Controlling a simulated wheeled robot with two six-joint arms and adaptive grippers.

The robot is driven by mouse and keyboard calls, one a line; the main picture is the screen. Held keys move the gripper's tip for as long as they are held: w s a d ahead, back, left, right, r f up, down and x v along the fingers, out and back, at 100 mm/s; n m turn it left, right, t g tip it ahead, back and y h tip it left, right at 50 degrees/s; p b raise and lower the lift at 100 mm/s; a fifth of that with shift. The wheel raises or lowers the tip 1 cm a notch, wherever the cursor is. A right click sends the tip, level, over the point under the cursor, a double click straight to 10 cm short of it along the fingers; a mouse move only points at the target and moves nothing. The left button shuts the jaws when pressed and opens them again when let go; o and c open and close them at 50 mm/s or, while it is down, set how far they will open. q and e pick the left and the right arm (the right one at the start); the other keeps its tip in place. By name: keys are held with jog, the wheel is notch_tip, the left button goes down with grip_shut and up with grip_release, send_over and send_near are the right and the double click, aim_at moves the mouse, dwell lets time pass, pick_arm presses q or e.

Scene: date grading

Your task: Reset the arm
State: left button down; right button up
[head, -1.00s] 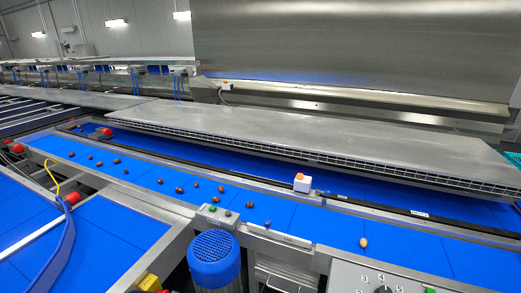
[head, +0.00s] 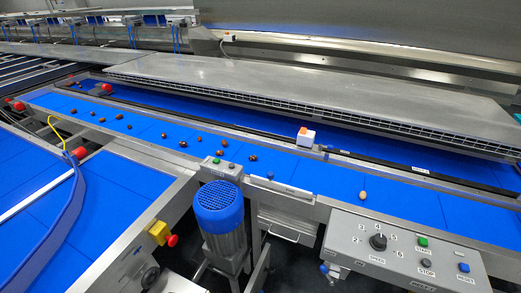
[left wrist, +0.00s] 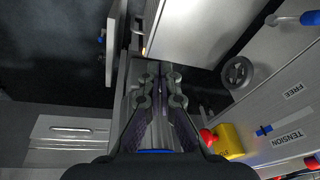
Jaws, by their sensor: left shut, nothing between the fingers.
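My left gripper (left wrist: 160,80) shows in the left wrist view, with its fingers together and nothing held between them. It hangs among metal machine frames, next to a light panel, and I cannot tell its exact height. Neither arm shows in the head view, and my right gripper is in no view. Several brown dates (head: 183,144) lie in a loose row on the blue belt (head: 310,172). One paler date (head: 363,195) lies apart from them, farther right.
A control panel (head: 405,250) with a dial and buttons stands at the front right. A blue motor (head: 219,208) stands left of it. A yellow-and-red stop button (left wrist: 228,140) sits right of my left gripper, near a panel marked TENSION (left wrist: 290,110).

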pick_arm(q)
jog(key=s+a+f+b, duration=0.1)
jog(key=s+f, duration=0.3)
jog(key=f, duration=0.5)
jog(key=s+a+f, duration=0.1)
jog(key=s+f, duration=0.3)
jog(key=f, duration=0.4)
jog(key=s+f+g, duration=0.1)
jog(key=s+f, duration=0.9)
jog(key=s, duration=0.3)
jog(key=shift+s+f+g+b, duration=0.3)
jog(key=shift+s+f+b, duration=0.1)
jog(key=shift+b, duration=0.05)
